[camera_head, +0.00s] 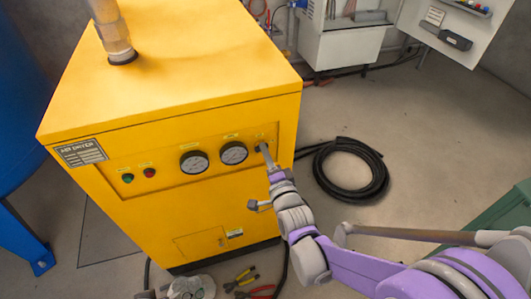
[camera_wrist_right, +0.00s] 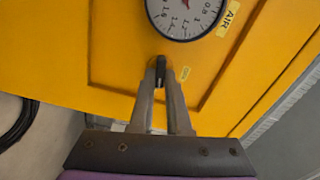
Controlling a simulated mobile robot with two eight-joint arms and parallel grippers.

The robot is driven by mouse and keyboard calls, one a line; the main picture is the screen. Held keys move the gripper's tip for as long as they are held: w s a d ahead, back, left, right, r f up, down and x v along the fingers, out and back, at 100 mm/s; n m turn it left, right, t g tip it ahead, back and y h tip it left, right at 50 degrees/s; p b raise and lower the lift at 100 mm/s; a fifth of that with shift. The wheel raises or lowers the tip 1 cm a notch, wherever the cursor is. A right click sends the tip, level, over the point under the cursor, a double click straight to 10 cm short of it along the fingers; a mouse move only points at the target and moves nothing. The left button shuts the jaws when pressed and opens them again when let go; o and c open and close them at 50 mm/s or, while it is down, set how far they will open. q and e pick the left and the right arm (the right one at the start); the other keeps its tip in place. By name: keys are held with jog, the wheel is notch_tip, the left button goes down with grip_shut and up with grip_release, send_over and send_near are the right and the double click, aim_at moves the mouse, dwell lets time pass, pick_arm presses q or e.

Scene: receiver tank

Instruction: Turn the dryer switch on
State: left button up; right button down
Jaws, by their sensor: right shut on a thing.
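The yellow air dryer (camera_head: 180,75) fills the left half of the head view. Its front panel carries the dryer switch, a small black knob (camera_wrist_right: 160,72) at the right end, below the gauge in the right wrist view. My right gripper (camera_head: 264,149) reaches the panel there and hides most of the switch in the head view. In the right wrist view its two fingertips (camera_wrist_right: 161,68) are closed around the black knob, one on each side. The knob looks roughly in line with the fingers; its setting cannot be read. My left gripper is not in view.
Two gauges (camera_head: 233,153) and a green and a red button (camera_head: 149,172) sit left of the switch. A black hose coil (camera_head: 350,170) lies on the floor right of the dryer. Pliers (camera_head: 262,291) lie below. A green box (camera_head: 508,220) stands at the right edge.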

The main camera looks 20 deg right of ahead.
jog(key=shift+m, duration=1.1)
jog(key=shift+f, duration=0.1)
jog(key=c, duration=0.9)
grip_release()
jog(key=s, duration=1)
jog(key=shift+s+d+p, duration=0.2)
jog(key=shift+s+p, duration=0.15)
jog(key=shift+s, duration=0.05)
